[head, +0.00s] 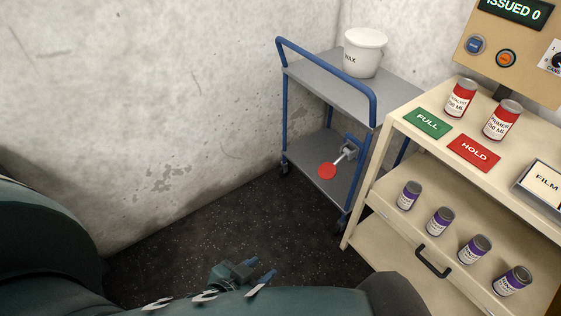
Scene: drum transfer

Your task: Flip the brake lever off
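The brake lever (327,171) has a red round knob on a short pale shaft. It juts from a grey bracket (349,149) on the blue-framed grey cart (330,84). The lever sticks out over the cart's lower shelf toward the lower left. My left gripper (261,270) is low in the head view, below and left of the lever and well apart from it. Its blue-tipped fingers are spread with nothing between them. My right gripper is not in view.
A white WAX bucket (364,54) stands on the cart's top. The cream shelf unit (372,202) on the right carries red cans, purple cans, a green FULL card (428,123) and a red HOLD card (473,153). A concrete wall (140,110) is behind; dark floor (215,220) is clear.

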